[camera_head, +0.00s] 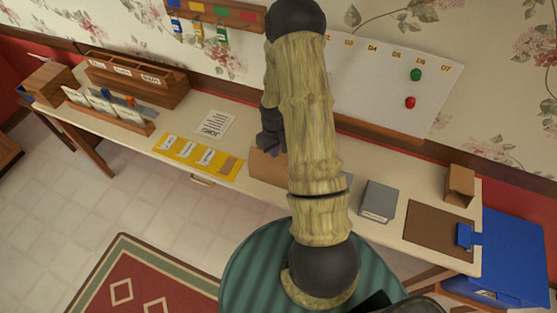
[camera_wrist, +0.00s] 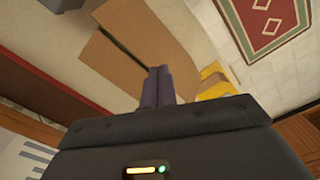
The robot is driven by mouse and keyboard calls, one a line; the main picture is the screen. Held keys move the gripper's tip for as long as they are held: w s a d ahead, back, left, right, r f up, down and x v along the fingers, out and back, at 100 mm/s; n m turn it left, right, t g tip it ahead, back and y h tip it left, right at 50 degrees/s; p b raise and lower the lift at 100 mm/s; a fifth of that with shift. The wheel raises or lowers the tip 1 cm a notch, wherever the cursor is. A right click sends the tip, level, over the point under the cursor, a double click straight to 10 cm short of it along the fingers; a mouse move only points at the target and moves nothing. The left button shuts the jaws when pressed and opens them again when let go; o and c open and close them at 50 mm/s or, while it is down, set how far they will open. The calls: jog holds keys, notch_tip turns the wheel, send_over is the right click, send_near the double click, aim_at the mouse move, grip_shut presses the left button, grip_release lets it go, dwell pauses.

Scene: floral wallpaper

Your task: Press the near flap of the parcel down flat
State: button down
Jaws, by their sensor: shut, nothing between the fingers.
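The parcel is a brown cardboard box on the table. In the head view its left part (camera_head: 264,168) shows beside my arm, and the rest is hidden. In the wrist view two flaps show with a narrow dark gap between them: the near flap (camera_wrist: 150,35) on the rug side and the other flap (camera_wrist: 108,72) on the wall side. My gripper (camera_wrist: 158,72) is shut and empty, its fingertips over the parcel end of the gap. I cannot tell whether they touch the cardboard. In the head view my gripper (camera_head: 272,148) is partly behind my arm, at the parcel.
A yellow mat (camera_head: 172,148) with cards lies left of the parcel. A grey box (camera_head: 378,201), a brown mat (camera_head: 438,232) and a small cardboard box (camera_head: 460,183) stand to the right. A whiteboard (camera_head: 370,85) is on the wall behind. A green striped round seat (camera_head: 250,262) is in front.

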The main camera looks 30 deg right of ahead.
aim_at(274, 161)
jog(key=shift+r+p, duration=0.95)
jog(key=shift+r, duration=0.65)
jog(key=shift+w, duration=0.1)
jog(key=s+a+r+m+t+b, duration=0.1)
jog(key=s+a+r+t+b, duration=0.1)
jog(key=s+a+r+b, duration=0.5)
jog(key=s+a+r, duration=0.5)
jog(key=a+r, duration=0.1)
jog(key=r, duration=0.1)
jog(key=shift+s+a+r+m+t+b, duration=0.25)
jog(key=shift+r+m+t+b, duration=0.05)
jog(key=shift+r, duration=0.1)
